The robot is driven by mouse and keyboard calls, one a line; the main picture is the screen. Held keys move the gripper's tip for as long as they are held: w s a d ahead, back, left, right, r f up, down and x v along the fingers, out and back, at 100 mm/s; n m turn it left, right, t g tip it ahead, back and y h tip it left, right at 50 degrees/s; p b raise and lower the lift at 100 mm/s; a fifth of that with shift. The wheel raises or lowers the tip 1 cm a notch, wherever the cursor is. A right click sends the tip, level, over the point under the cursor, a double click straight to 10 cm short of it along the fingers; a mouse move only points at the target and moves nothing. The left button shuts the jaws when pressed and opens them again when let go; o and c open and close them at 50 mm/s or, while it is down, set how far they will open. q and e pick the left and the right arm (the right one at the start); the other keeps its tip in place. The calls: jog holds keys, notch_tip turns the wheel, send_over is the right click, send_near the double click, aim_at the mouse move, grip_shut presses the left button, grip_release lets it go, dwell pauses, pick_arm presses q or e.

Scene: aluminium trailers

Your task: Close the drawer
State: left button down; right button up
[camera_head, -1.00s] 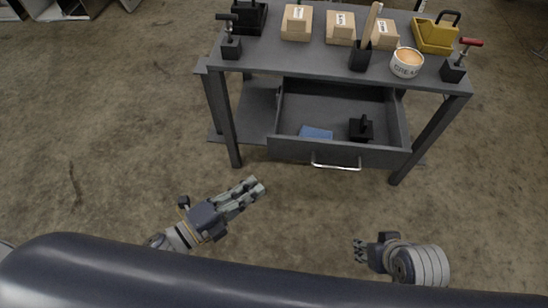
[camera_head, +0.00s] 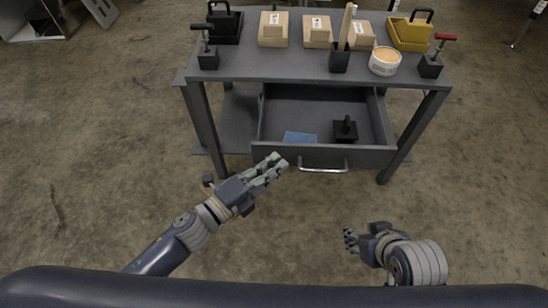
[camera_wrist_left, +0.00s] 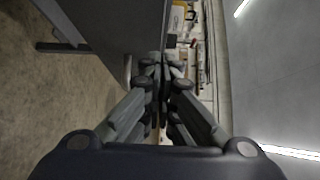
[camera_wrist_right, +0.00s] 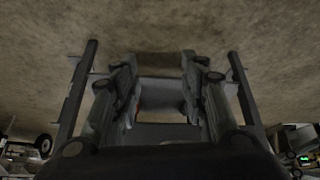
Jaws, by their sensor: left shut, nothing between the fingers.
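The grey drawer (camera_head: 270,154) is pulled well out from under the dark grey table. Its front carries a silver bar handle (camera_head: 323,169). A blue flat item (camera_head: 299,138) and a black block with a knob (camera_head: 345,130) lie inside. My left gripper (camera_head: 277,162) is shut and empty, close to the left part of the drawer front; I cannot tell whether it touches. Its closed fingers show in the left wrist view (camera_wrist_left: 161,65). My right gripper (camera_head: 350,240) is open and empty, in front of the table and lower right of the handle. Its spread fingers show in the right wrist view (camera_wrist_right: 157,75).
The table top (camera_head: 270,63) holds cardboard boxes (camera_head: 274,30), a white tub (camera_head: 384,62), a yellow bin (camera_head: 410,34), a black bin (camera_head: 226,26) and clamps (camera_head: 207,58). Table legs (camera_head: 205,118) stand beside the drawer. The floor in front is clear.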

pick_arm(q)
jog(key=shift+w, duration=0.95)
pick_arm(e)
jog(key=shift+w+a+r+t, duration=0.2)
jog(key=shift+w+r+t, duration=0.1)
jog(key=shift+w, duration=0.3)
pick_arm(q)
jog(key=w, duration=0.6)
jog(key=shift+w+r, duration=0.1)
jog(key=w, duration=0.4)
jog(key=w+b, duration=0.1)
jog(key=w, duration=0.6)
jog(key=shift+w+b, duration=0.25)
jog(key=shift+b, duration=0.15)
jog(key=shift+w, duration=0.3)
pick_arm(e)
jog(key=w+a+r+t+y, duration=0.1)
jog(key=w+a+r+t, duration=0.1)
jog(key=w+r+t, duration=0.2)
jog(key=w, duration=0.3)
jog(key=shift+w+a+r+t, duration=0.2)
jog(key=shift+a+r+t, duration=0.1)
jog(key=shift+r, duration=0.05)
pick_arm(q)
jog(key=shift+s, duration=0.1)
pick_arm(e)
jog(key=shift+s, duration=0.1)
